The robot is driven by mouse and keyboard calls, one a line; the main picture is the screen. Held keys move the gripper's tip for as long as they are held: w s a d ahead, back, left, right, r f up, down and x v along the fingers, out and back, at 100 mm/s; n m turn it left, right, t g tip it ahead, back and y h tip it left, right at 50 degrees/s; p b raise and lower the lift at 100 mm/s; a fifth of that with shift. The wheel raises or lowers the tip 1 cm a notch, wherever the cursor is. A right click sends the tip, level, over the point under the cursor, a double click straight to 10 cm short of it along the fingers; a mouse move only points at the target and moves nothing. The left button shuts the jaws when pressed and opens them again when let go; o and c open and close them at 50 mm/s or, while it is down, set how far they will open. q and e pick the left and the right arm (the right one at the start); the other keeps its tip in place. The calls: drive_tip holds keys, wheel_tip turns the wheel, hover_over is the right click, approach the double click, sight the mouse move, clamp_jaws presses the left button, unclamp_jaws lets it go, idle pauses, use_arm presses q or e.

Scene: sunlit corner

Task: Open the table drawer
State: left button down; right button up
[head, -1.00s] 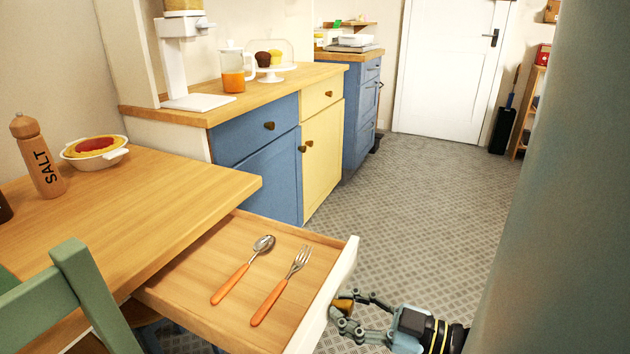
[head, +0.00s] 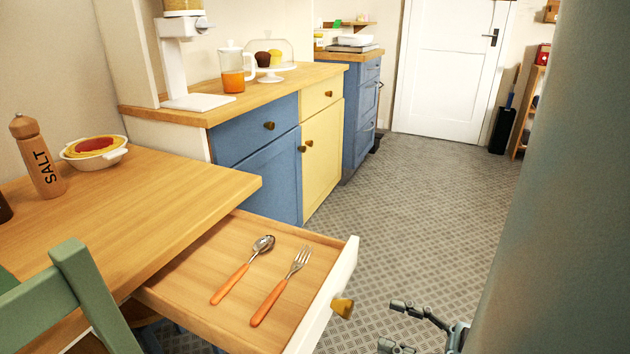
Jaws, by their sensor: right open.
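The table drawer (head: 200,276) is pulled well out from under the wooden table (head: 150,185). A spoon (head: 243,270) and a fork (head: 281,287) with orange handles lie inside it. Its white front carries a brass-coloured knob (head: 343,307), which is fully in view. My right gripper (head: 397,325) is at the bottom right, open and empty. It is apart from the knob, to its right, with floor showing between them. My left gripper is not in view.
A green chair (head: 75,290) stands at the lower left by the drawer. A salt mill (head: 38,158) and a pie dish (head: 94,152) are on the table. Blue and yellow cabinets (head: 258,150) stand behind. The floor (head: 415,210) to the right is clear.

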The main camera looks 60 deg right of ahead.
drive_tip(key=shift+s+d, duration=0.1)
drive_tip(key=shift+s, duration=1.55)
drive_tip(key=w+a+f+m, duration=0.1)
drive_tip(key=w, duration=0.5)
drive_tip(key=w+a+f+m+g+h, duration=0.1)
drive_tip(key=a+f+g, duration=0.15)
drive_tip(key=f, duration=0.75)
drive_tip(key=w+a+f+m+g+h, duration=0.15)
drive_tip(key=f+g, duration=0.25)
drive_tip(key=f, duration=0.5)
drive_tip(key=s+a+f+g, duration=0.4)
drive_tip(key=s+f+g, duration=0.2)
drive_tip(key=s+f, duration=0.3)
drive_tip(key=s+f+g, duration=0.4)
drive_tip(key=s+g, duration=0.1)
drive_tip(key=s, duration=0.5)
drive_tip(key=shift+s+y, duration=0.1)
drive_tip(key=shift+y, duration=0.15)
